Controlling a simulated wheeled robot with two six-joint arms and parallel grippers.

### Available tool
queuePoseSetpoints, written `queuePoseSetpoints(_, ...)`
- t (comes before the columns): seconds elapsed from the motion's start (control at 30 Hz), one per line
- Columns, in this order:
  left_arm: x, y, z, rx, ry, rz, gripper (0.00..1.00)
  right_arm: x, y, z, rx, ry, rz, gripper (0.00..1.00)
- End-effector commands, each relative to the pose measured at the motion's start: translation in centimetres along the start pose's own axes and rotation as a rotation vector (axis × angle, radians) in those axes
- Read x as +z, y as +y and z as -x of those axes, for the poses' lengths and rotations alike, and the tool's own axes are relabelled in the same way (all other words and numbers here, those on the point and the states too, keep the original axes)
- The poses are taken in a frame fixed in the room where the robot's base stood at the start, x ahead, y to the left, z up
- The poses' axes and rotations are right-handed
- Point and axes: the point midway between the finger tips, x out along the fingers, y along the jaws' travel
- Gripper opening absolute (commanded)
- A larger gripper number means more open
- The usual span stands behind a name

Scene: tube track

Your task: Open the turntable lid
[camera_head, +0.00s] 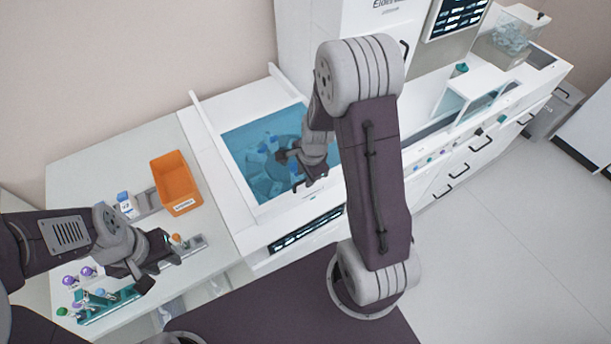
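The turntable lid (246,138) is a see-through blue panel in a white frame on the white machine left of centre. It appears to lie over the turntable (268,185), whose blue-grey round shape shows through it. My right gripper (288,172) is over the front right part of the panel, its dark fingertips apart with nothing seen between them. Whether it touches the lid cannot be told. My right arm hides the lid's right edge. My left gripper (153,277) is low over the left bench, away from the lid, beside a tube rack; its finger gap is unclear.
An orange bin (176,184) stands on the left bench (88,182). A teal rack (108,303) and several coloured-cap tubes lie near my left gripper. A display strip (305,231) is on the machine's front. White cabinets (470,160) continue right; the floor (510,240) there is clear.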

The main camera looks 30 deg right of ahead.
Motion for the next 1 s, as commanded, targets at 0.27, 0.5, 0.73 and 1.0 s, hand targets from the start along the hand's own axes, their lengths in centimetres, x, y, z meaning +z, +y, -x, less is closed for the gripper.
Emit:
queuePoseSetpoints(0.27,0.02,0.00,-0.16,0.000,0.000,0.000,0.36,0.00,-0.03,-0.82,-0.001,0.001,0.001,0.33)
queuePoseSetpoints(0.5,0.02,0.00,-0.16,0.000,0.000,0.000,0.36,0.00,-0.01,-0.80,-0.001,0.001,0.001,0.00)
queuePoseSetpoints(0.73,0.02,0.00,-0.15,0.000,0.000,0.000,0.36,-0.01,-0.02,-0.78,-0.001,0.001,0.001,0.00)
queuePoseSetpoints(1.0,0.02,0.00,-0.15,0.000,0.000,0.000,0.36,-0.02,-0.03,-0.76,-0.001,0.001,0.001,0.00)
